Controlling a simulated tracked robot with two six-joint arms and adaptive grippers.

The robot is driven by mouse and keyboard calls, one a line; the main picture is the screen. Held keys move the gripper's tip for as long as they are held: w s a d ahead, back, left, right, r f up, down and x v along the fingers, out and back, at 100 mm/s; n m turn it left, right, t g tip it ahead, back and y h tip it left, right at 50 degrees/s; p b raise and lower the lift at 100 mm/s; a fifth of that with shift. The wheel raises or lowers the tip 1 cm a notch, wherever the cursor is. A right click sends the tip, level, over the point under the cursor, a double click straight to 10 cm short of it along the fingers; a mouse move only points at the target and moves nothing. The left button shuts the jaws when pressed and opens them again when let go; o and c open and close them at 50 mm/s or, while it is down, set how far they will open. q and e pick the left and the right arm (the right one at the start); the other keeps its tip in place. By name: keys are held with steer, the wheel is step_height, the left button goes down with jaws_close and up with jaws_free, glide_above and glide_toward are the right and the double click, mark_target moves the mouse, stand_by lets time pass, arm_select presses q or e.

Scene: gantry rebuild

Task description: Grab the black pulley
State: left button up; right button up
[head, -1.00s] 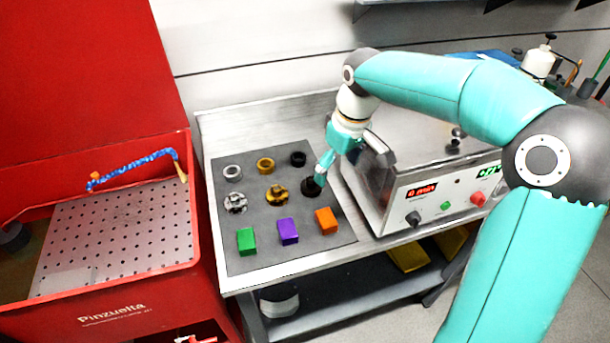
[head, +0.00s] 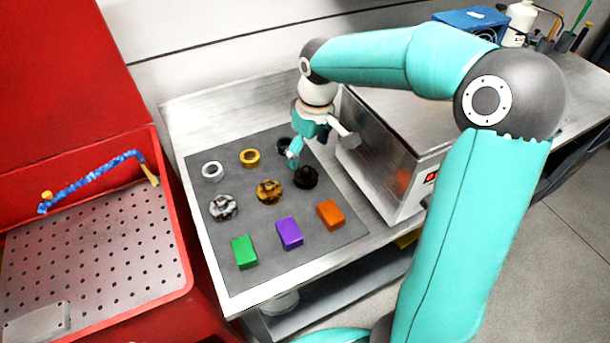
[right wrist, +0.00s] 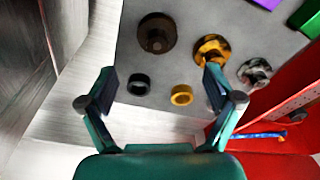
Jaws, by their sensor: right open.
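The black pulley (head: 306,178), a dark stepped round part, lies on the grey mat (head: 240,277), at the right end of the middle row. It also shows in the right wrist view (right wrist: 157,33), beyond my fingertips. My right gripper (head: 297,156) is above the mat's back right part, close to the smaller black ring (head: 284,146), which it partly covers. In the right wrist view the gripper (right wrist: 161,80) is open and empty, its fingers spread. The black ring (right wrist: 138,83) and gold ring (right wrist: 181,95) show between them. My left gripper is not in view.
Gold (head: 269,191) and silver (head: 223,207) pulleys share the pulley's row. Orange (head: 331,214), purple (head: 289,233) and green (head: 244,252) blocks lie in front. A metal box (head: 385,150) stands right of the mat, a red cabinet (head: 180,275) left.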

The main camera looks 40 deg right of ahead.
mark_target(306, 169)
steer(key=shift+w+d+f+p, duration=0.1)
steer(key=shift+w+f+p, duration=0.1)
steer(key=shift+f, duration=1.1)
steer(key=shift+w+f+p, duration=0.1)
steer(key=shift+f+p, duration=0.05)
steer(key=shift+f, duration=1.2)
steer(key=shift+w+d+f+p, duration=0.1)
steer(key=shift+w+f+p, duration=0.1)
steer(key=shift+f, duration=1.1)
steer(key=c, duration=1.4)
steer(key=shift+r, duration=0.1)
steer(key=shift+c, duration=0.4)
